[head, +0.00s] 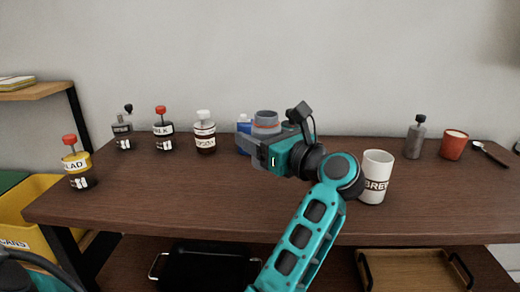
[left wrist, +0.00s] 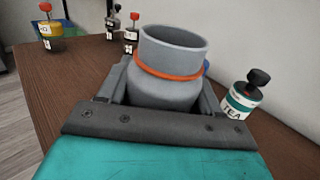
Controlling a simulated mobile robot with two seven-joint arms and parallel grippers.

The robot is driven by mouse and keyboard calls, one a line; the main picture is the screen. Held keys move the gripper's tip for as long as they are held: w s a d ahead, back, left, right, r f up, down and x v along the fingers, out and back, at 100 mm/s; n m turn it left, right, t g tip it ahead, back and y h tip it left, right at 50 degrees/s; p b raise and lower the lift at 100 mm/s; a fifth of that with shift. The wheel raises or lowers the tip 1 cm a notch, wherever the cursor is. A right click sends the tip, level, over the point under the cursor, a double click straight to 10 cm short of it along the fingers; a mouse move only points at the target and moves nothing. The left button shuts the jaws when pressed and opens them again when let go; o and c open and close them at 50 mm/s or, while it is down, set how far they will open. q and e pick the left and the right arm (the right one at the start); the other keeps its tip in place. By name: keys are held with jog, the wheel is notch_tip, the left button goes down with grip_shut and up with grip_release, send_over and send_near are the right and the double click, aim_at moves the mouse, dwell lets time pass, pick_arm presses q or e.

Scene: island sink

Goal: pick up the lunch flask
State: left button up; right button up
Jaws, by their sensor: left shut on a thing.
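The lunch flask (head: 265,121) is a grey-blue jar with a wide open mouth and an orange ring round its neck. My left gripper (head: 262,148) is shut on it at the back middle of the table. In the left wrist view the flask (left wrist: 168,78) stands between the two fingers, which press on its body from both sides. Its base is hidden by the gripper, so I cannot tell whether it touches the table. My right gripper is not in view.
Close by are a blue item (head: 243,127) and a jar with a white stopper (head: 205,133). More jars (head: 162,130) stand to the left. A white mug (head: 375,178) stands right of my gripper. The table's front middle (head: 210,205) is clear.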

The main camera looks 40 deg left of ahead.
pick_arm(q)
notch_tip(320, 180, up, 12)
jog(key=p, duration=0.2)
jog(key=shift+r+p, duration=0.25)
jog(key=shift+p, duration=0.1)
jog(key=shift+d, duration=0.1)
